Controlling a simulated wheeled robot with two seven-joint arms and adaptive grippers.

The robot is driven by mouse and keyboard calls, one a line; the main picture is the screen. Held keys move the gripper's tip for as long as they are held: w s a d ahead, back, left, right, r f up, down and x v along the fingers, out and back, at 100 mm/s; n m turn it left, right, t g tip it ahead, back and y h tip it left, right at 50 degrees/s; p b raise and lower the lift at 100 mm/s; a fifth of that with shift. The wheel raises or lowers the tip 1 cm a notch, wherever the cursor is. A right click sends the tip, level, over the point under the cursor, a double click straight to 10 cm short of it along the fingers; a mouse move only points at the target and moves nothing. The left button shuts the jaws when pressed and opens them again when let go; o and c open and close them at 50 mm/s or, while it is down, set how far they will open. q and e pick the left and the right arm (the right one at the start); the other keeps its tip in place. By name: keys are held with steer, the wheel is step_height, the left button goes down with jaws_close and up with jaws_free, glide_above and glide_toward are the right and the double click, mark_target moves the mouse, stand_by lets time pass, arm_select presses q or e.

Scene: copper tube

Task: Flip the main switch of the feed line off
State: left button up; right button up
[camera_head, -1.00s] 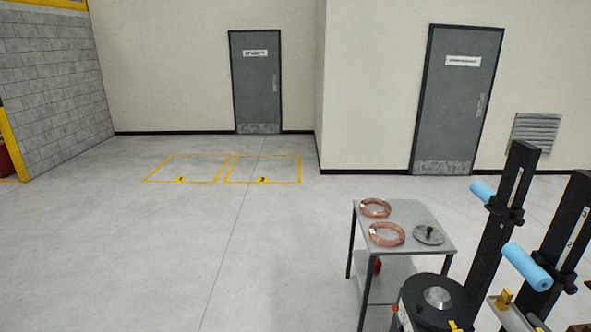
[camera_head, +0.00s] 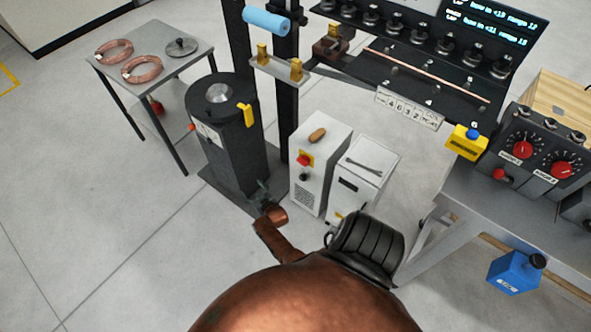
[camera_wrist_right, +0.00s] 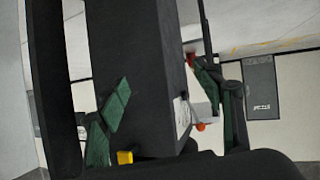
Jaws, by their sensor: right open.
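A white cabinet (camera_head: 322,165) stands on the floor. On its front is a red and yellow switch (camera_head: 305,160); I cannot read any label naming it as the main switch. My right gripper (camera_head: 264,194) is low, left of this cabinet and near the base of a black pedestal (camera_head: 228,140). In the right wrist view my gripper (camera_wrist_right: 165,112) is open, its green-padded fingers apart, with the dark pedestal body (camera_wrist_right: 140,75) filling the space behind them. A yellow part (camera_wrist_right: 125,157) and a red knob (camera_wrist_right: 201,127) also show there. My left gripper is out of view.
A side table (camera_head: 150,82) with copper coils stands left. A bench (camera_head: 455,205) with a dial panel (camera_head: 545,150) stands right. Floor at left is clear.

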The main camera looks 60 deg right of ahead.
steer(key=w+d+r+m+h+b, duration=0.3)
steer(key=d+r+m+h+b, duration=0.15)
steer(key=d+r, duration=0.25)
steer(key=w+d+r+m+h+b, duration=0.3)
steer(key=d+r+m+h+b, duration=0.15)
steer(key=d+r, duration=0.35)
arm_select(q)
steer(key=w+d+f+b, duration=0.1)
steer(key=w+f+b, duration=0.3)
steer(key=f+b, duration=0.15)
arm_select(e)
steer(key=m+g+h+b, duration=0.45)
steer(key=m+g, duration=0.35)
steer(key=g, duration=0.5)
glide_toward(301, 163)
steer(key=d, duration=0.2)
steer(key=shift+y, duration=0.25)
steer(key=d+b, duration=0.2)
steer(key=d, duration=0.3)
steer(key=shift+s+d, duration=0.15)
steer(key=shift+d, duration=0.05)
steer(key=shift+d+r, duration=0.1)
steer(key=shift+d, duration=0.6)
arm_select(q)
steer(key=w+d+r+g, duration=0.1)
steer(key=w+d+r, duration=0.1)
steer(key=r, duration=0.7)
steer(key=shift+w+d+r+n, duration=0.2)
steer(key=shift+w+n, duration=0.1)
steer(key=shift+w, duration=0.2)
